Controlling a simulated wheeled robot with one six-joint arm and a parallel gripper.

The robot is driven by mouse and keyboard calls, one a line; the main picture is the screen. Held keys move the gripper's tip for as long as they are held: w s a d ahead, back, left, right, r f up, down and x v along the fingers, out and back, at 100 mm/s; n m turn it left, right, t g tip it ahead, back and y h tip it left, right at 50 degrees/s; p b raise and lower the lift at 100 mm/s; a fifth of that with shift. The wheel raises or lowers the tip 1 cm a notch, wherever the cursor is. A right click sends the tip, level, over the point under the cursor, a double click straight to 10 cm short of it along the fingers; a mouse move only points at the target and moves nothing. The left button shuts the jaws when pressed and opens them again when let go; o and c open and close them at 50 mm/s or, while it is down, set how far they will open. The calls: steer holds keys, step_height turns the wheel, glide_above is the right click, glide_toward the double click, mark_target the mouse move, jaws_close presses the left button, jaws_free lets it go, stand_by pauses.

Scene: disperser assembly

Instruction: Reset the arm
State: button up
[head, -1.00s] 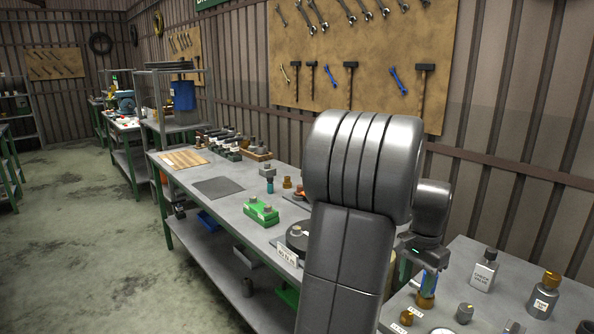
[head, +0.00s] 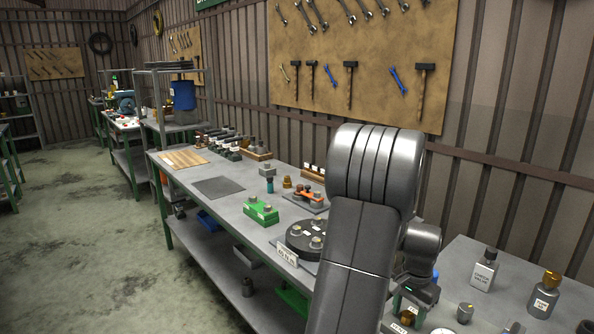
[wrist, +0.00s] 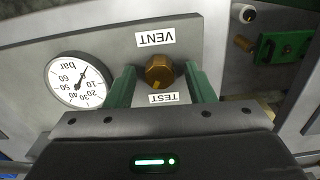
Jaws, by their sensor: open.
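My gripper (wrist: 162,88) is open in the wrist view, its two green fingers standing on either side of a brass knob (wrist: 159,72). I cannot tell whether the fingers touch the knob. The knob sits on a grey panel (wrist: 205,40) between a VENT label (wrist: 155,37) and a TEST label (wrist: 170,98), which appear upside down. A round white pressure gauge (wrist: 78,80) is left of the knob. In the head view, my gripper (head: 408,304) is low over the right bench, partly hidden behind my arm.
In the head view, a bottle labelled CHECK VALVE (head: 484,271) and another bottle (head: 543,297) stand right of my gripper. On the long bench (head: 225,215) are a green block (head: 261,213) and a black round plate (head: 294,237). A tool board (head: 340,100) hangs behind.

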steer(key=n, duration=0.4)
steer(key=shift+n, duration=0.4)
steer(key=n, duration=0.4)
steer(key=shift+n, duration=0.3)
steer(key=n, duration=0.5)
steer(key=shift+b, duration=0.3)
steer(key=n, duration=0.4)
steer(key=shift+s+a+n, duration=0.1)
steer(key=shift+n, duration=0.2)
